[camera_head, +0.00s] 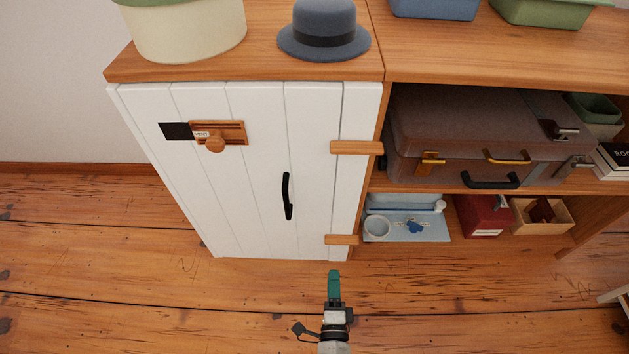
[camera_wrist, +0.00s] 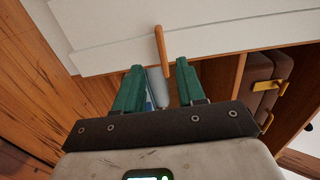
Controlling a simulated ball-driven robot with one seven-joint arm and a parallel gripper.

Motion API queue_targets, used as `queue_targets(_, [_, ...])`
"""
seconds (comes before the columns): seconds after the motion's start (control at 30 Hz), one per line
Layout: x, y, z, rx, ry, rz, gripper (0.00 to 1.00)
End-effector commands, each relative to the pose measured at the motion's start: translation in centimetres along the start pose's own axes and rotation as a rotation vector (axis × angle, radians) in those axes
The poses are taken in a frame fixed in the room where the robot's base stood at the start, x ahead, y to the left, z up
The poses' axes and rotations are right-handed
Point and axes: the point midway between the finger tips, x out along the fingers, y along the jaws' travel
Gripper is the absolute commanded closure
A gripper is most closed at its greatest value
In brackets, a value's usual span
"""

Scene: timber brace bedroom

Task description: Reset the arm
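My gripper (camera_head: 334,273) is low in front of the cabinet, in the lower middle of the head view. In the wrist view my gripper (camera_wrist: 160,68) shows two green fingers standing apart, with nothing held between them. A pale blue and grey shape shows in the gap, beyond the fingers. The white plank door (camera_head: 250,150) of the cabinet is shut, and it also fills the top of the wrist view (camera_wrist: 190,25). Most of my arm is out of view.
A black handle (camera_head: 287,196) and a vent slider (camera_head: 218,134) are on the door. Open shelves to the right hold a brown suitcase (camera_head: 480,130), a light blue tray (camera_head: 432,230) and a red box (camera_head: 484,215). A grey hat (camera_head: 325,20) sits on top.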

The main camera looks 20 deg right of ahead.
Motion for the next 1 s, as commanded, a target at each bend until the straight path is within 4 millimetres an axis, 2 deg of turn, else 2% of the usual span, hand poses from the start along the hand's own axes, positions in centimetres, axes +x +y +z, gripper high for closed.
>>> queue_targets(0.27, [0.3,-0.3,0.6,-0.007,-0.033,0.006,0.61])
queue_targets(0.5, [1.9,-2.5,5.0,-0.133,-0.324,0.05,0.61])
queue_targets(0.7, [1.7,-4.6,7.4,-0.346,-0.604,0.083,0.61])
queue_targets(0.87, [0.6,-5.8,7.1,-0.562,-0.793,0.125,0.61])
queue_targets(1.0, [-0.8,-6.4,5.1,-0.766,-0.935,0.19,0.61])
